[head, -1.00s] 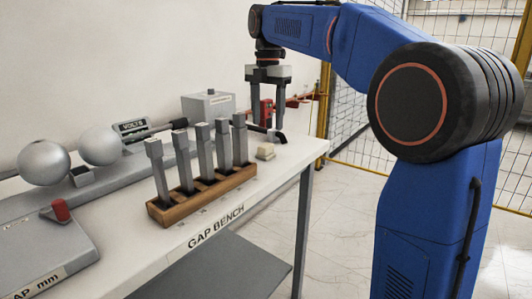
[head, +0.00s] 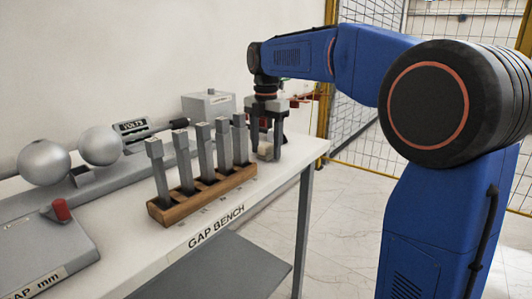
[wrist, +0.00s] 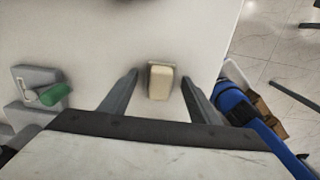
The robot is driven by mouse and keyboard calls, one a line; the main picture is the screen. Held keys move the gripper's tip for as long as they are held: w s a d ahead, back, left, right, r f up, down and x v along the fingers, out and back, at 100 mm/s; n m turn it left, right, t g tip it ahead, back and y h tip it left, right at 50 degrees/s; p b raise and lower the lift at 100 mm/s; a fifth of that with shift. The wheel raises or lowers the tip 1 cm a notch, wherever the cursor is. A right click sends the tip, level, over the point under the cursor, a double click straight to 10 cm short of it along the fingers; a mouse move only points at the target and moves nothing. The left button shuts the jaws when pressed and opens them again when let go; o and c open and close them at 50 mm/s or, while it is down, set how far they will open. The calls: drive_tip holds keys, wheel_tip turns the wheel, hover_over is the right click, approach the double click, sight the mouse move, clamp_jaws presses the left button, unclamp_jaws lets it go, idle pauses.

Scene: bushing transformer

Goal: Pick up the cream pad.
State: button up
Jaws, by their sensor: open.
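The cream pad (wrist: 161,82) lies on the white bench top, between and just ahead of my open fingers in the wrist view. In the head view the cream pad (head: 265,152) shows between the fingers near the bench's far right end, partly hidden by them. My gripper (head: 266,157) points down around the pad, its fingertips low near the bench top. In the wrist view my gripper (wrist: 160,87) has a finger on each side of the pad, with a visible gap to both. It holds nothing.
A wooden rack (head: 203,196) with several grey upright bars stands left of my gripper. A grey box (head: 208,105) sits behind. Two metal spheres and a volts display (head: 131,127) are farther left. The bench (head: 285,180) ends close by on the right.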

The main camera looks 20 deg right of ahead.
sight(266, 145)
drive_tip(key=c, duration=1.1)
drive_tip(key=shift+c, duration=0.2)
wheel_tip(266, 145, up, 10)
